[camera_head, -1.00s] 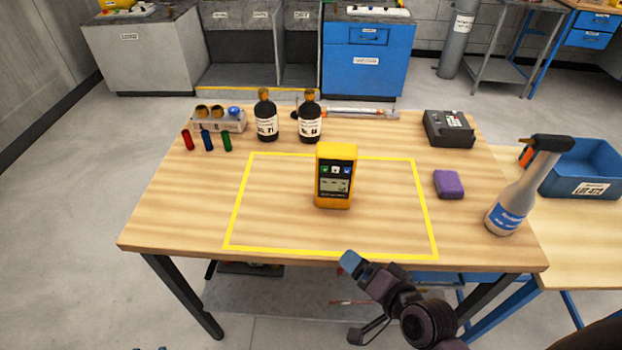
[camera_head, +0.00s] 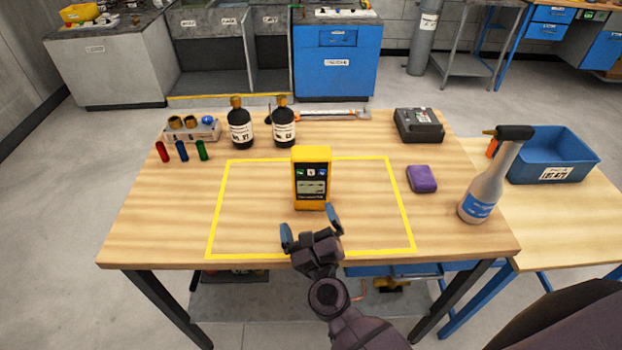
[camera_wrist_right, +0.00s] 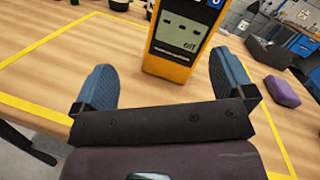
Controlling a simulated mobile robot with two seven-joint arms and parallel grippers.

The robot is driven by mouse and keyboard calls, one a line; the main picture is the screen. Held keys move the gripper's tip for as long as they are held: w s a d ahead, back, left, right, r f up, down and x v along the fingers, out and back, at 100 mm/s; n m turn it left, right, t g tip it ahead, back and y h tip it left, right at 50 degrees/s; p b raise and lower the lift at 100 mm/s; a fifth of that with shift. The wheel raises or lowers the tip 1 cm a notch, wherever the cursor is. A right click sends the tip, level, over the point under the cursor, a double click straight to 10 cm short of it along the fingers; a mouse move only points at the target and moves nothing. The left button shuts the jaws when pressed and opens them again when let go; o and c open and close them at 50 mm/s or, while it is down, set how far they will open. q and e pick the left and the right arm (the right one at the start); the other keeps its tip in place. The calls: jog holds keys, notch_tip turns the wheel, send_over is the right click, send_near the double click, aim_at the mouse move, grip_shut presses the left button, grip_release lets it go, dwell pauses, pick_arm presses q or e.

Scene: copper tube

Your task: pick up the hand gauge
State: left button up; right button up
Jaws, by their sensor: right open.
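The hand gauge (camera_head: 311,178) is a yellow box with a dark face and a small display. It stands upright on the wooden table inside the yellow taped rectangle. It also shows in the right wrist view (camera_wrist_right: 178,40), top cut off by the frame. My right gripper (camera_head: 310,226) is open in front of the gauge, on the near side of the table. In the right wrist view, its two blue fingertips (camera_wrist_right: 163,85) are spread wide, with the gauge beyond and between them, not gripped. My left gripper is not in view.
Two dark bottles (camera_head: 262,124) and a rack (camera_head: 192,129) stand behind, with small coloured tubes (camera_head: 182,151) before the rack. A purple sponge (camera_head: 421,179), a spray bottle (camera_head: 487,182) and a dark device (camera_head: 418,125) are at the right. The taped area around the gauge is clear.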

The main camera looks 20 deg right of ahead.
aim_at(311, 196)
jog(key=m, duration=0.1)
jog(key=m+h, duration=0.1)
jog(key=f+m, duration=0.1)
jog(key=shift+w+d+g+h, duration=0.1)
jog(key=shift+w+g+h, duration=0.2)
jog(key=shift+h, duration=0.1)
jog(key=m, duration=0.1)
jog(key=f+m+g+h, duration=0.1)
jog(key=m, duration=0.1)
jog(key=m+h, duration=0.1)
jog(key=shift+w+d+f+m, duration=0.15)
jog(key=shift+d+f+m, duration=0.05)
jog(key=shift+f+m, duration=0.1)
jog(key=shift+w+d, duration=0.1)
jog(key=shift+w, duration=0.1)
jog(key=x, duration=0.5)
jog(key=shift+d+f+p, duration=0.1)
jog(key=shift+d+p, duration=0.05)
jog(key=shift+p, duration=0.25)
jog(key=x, duration=0.2)
jog(key=p+x, duration=0.1)
jog(key=x, duration=0.1)
jog(key=shift+d+r, duration=0.1)
jog(key=shift+r, duration=0.3)
jog(key=shift+w+d+f, duration=0.1)
jog(key=shift+w+d, duration=0.1)
jog(key=shift+w, duration=0.4)
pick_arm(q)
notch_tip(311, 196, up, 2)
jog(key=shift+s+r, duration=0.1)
